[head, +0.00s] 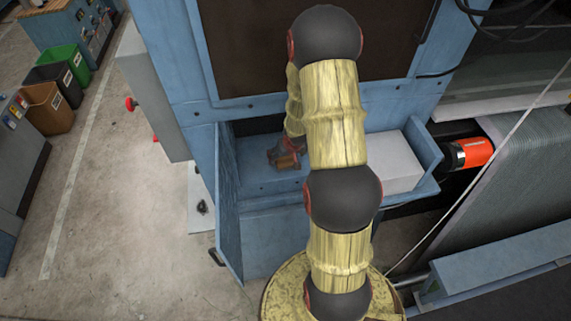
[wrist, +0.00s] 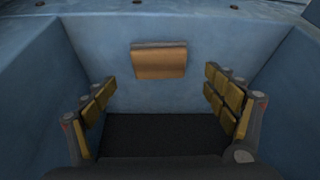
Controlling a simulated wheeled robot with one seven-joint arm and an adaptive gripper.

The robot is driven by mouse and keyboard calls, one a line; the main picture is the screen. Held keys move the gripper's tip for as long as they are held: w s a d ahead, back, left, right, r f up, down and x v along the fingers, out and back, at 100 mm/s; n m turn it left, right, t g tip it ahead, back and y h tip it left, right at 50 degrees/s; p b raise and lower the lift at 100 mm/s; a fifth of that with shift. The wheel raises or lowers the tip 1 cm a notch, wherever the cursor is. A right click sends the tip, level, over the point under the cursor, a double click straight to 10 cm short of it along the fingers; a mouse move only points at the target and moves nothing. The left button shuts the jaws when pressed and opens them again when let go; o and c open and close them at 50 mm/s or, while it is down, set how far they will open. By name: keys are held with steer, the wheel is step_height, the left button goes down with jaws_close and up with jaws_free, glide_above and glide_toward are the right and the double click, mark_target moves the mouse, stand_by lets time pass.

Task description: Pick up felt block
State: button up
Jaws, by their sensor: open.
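A small brown block (wrist: 159,62), which I take for the felt block, shows in the wrist view against the blue surface of a bin. It is squarish with a darker strip along its top edge. My gripper (wrist: 159,80) is open, with one padded finger on each side of the picture. The block appears between and beyond the fingertips, and neither finger touches it. In the head view the block (head: 288,161) shows as a small brown patch beside my gripper inside the bin. My arm hides part of the bin there.
The blue bin (head: 230,205) has raised walls close around my gripper. A dark flat patch (wrist: 162,133) lies between the fingers; I cannot tell what it is. A pale grey box (head: 395,163) sits at the bin's right. A red-black cylinder (head: 468,153) is further right.

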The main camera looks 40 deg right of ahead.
mark_target(286, 161)
steer(key=b+x, duration=0.2)
steer(key=x, duration=0.2)
steer(key=shift+s+f, duration=0.1)
steer(key=shift+f, duration=0.15)
steer(key=shift+r, duration=0.1)
steer(key=shift+s, duration=0.1)
steer(key=shift+c, duration=0.6)
steer(key=shift+c, duration=0.5)
steer(key=c, duration=1)
